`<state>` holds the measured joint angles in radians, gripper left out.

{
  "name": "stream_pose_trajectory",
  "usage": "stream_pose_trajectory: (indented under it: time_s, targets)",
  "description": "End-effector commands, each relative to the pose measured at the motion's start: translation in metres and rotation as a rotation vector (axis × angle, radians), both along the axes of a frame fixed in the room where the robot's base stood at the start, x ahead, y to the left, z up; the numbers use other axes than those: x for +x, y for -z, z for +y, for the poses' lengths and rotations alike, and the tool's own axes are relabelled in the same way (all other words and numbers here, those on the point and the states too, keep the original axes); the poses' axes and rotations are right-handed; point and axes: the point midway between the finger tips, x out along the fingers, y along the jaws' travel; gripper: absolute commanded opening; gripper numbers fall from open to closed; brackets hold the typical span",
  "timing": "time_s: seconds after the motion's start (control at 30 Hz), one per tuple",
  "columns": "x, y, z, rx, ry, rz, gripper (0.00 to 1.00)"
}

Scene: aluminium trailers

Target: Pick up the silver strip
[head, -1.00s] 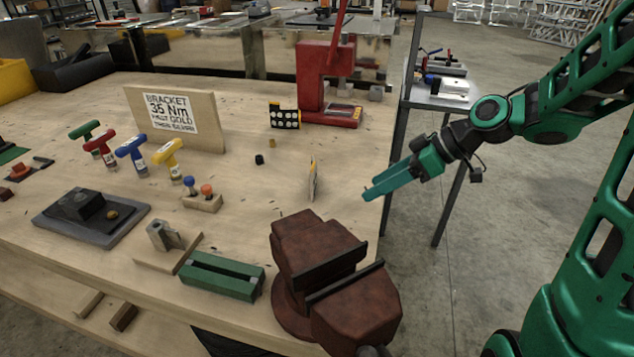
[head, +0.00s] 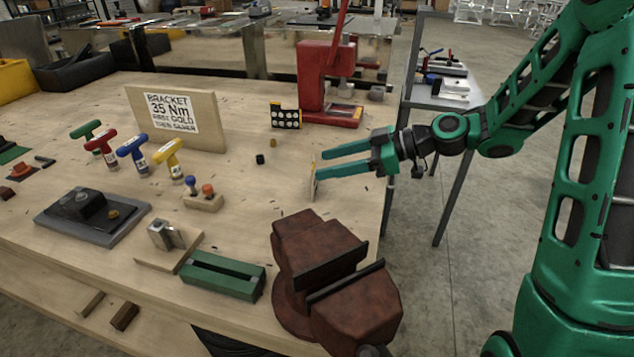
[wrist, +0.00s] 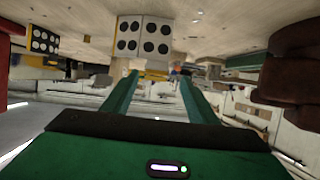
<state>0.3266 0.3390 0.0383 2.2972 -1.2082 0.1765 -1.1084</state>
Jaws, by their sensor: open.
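The silver strip (head: 313,181) stands upright on the wooden workbench, seen nearly edge-on in the head view. In the wrist view the strip (wrist: 143,36) shows a pale face with rows of dark round spots and a yellowish edge. My gripper (head: 322,164) is open and empty, with its green fingers pointing left at the strip. The fingertips are close to the strip; I cannot tell whether they touch it. In the wrist view the strip appears just past the fingertips (wrist: 157,78), roughly between them.
A rust-red vise (head: 322,270) stands at the near side, and a red press (head: 325,85) at the far side. A black card with pale spots (head: 285,117) stands near the press. A small black cylinder (head: 259,159) is left of the strip. Bench space around the strip is mostly clear.

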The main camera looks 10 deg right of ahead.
Motion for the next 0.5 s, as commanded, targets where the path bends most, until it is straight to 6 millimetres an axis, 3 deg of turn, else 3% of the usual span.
stream_pose_trajectory:
  time_s: [0.3,0.5]
  targets:
    - [0.015,0.017,0.034,0.0,-0.004,0.001,0.53]
    - [0.018,0.021,0.042,-0.001,-0.001,0.002,0.53]
